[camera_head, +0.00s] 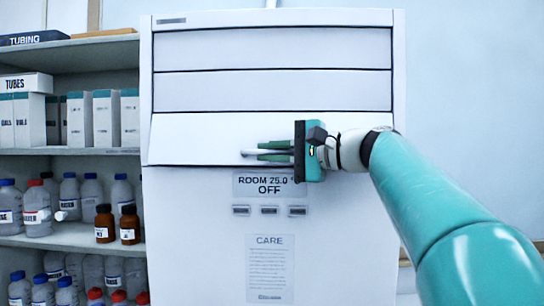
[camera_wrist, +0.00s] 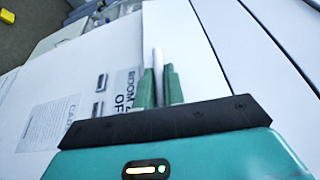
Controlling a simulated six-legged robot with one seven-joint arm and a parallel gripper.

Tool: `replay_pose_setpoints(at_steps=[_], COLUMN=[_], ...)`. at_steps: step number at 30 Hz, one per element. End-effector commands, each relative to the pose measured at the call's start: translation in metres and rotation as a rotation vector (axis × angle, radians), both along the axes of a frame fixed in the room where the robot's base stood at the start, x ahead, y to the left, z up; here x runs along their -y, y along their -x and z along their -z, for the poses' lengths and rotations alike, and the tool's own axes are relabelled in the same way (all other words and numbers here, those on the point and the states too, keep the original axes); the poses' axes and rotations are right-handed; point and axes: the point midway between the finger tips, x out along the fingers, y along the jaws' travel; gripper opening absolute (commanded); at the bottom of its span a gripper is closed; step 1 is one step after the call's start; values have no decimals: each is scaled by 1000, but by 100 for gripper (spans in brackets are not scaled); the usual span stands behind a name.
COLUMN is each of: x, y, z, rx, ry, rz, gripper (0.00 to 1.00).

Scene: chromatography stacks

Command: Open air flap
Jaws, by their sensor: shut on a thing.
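The white air-conditioning unit (camera_head: 270,20) fills the middle of the head view. Its lowest slanted panel, the air flap (camera_head: 200,135), sits just above the display reading ROOM 25.0 OFF (camera_head: 262,185). The flap's lower edge stands slightly forward of the front below it. A slim pale handle (camera_head: 246,153) shows at the flap's lower part. My gripper (camera_head: 268,152) is at it from the right, its green fingers shut on the handle. In the wrist view the handle (camera_wrist: 157,58) sticks out between the fingers (camera_wrist: 158,85). The part of the flap behind my gripper is hidden.
A shelf (camera_head: 75,152) with boxes and bottles stands close at the left of the unit. Bare wall (camera_head: 470,90) is at the right.

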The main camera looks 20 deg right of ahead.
Motion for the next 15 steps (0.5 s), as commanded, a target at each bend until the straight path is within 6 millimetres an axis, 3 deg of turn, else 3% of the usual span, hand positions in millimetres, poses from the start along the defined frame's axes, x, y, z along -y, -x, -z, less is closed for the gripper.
replay_pose_setpoints(at_steps=[9, 15], x=[-6, -9], y=[19, 27], z=[-20, -31], rx=[-255, -256], ry=[-82, -82], rz=[-1, -1], gripper=[0, 0])
